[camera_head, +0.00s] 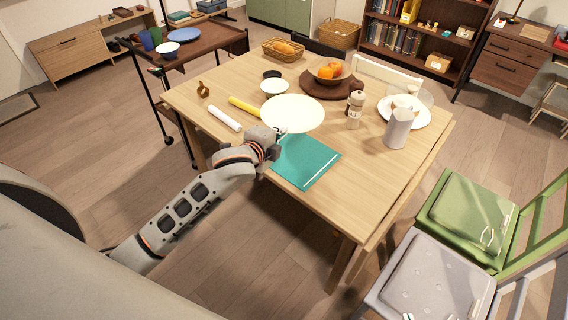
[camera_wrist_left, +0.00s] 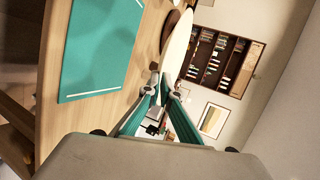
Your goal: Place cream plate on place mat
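The cream plate (camera_head: 293,113) is a large round plate above the wooden table, behind the teal place mat (camera_head: 305,161) in the head view. My left gripper (camera_head: 278,133) is shut on the plate's near edge. In the left wrist view the gripper's fingertips (camera_wrist_left: 162,82) meet at the rim of the plate (camera_wrist_left: 178,42), which shows nearly edge-on and looks raised off the table. The teal place mat also shows in the left wrist view (camera_wrist_left: 102,48); it lies flat and bare at the table's near edge. My right gripper is not in view.
Left of the plate are a white roll (camera_head: 225,118), a yellow roll (camera_head: 245,106) and a small white plate (camera_head: 274,86). A pepper mill (camera_head: 355,109), a pale pitcher (camera_head: 397,129) and a white plate (camera_head: 417,120) stand to the right. A fruit bowl (camera_head: 318,70) is behind.

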